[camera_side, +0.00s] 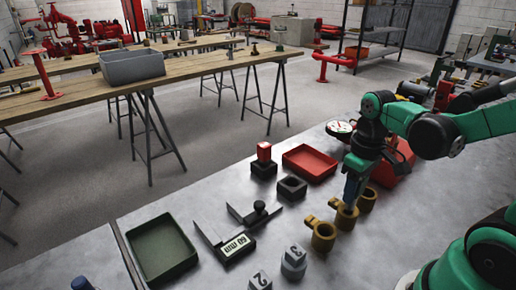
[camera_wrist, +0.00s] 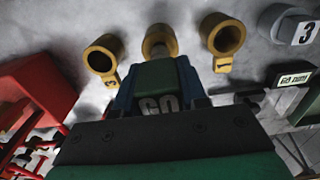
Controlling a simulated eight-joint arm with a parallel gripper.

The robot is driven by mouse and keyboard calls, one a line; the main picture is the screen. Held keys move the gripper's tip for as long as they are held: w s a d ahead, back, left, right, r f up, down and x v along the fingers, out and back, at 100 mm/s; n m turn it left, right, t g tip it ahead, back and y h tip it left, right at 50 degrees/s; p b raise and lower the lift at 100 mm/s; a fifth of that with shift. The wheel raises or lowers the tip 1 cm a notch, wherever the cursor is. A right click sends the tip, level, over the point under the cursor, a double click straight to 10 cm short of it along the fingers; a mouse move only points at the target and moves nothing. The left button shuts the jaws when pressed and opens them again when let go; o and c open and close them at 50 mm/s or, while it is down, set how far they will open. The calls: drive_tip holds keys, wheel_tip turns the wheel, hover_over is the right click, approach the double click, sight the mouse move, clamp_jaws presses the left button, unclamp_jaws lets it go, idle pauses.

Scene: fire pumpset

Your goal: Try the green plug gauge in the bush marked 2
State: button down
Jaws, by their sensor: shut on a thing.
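My gripper (camera_wrist: 157,92) is shut on the green plug gauge (camera_wrist: 158,76), whose block handle reads GO. In the side view my gripper (camera_side: 351,190) points down over the middle of three brass bushes (camera_side: 346,219). The middle bush also shows in the wrist view (camera_wrist: 155,33), straight beyond the handle, its tag hidden. The bush on the right there (camera_wrist: 226,36) is marked 1; the left one (camera_wrist: 102,54) has a tag that seems to read 3. The gauge's lower end is at the middle bush's mouth; I cannot tell how far it is inside.
An empty dark square holder (camera_side: 292,187) and a red-topped gauge (camera_side: 264,153) stand left of the bushes. A red tray (camera_side: 310,163) is behind and a green tray (camera_side: 161,249) far left.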

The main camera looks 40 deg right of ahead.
drive_tip(key=shift+f, duration=0.65)
drive_tip(key=shift+r, duration=0.2)
idle(1.1)
drive_tip(key=shift+r, duration=1.6)
drive_tip(key=shift+f, duration=1.15)
drive_tip(key=shift+f, duration=0.65)
drive_tip(key=shift+r, duration=0.2)
idle(1.0)
drive_tip(key=shift+r, duration=1.6)
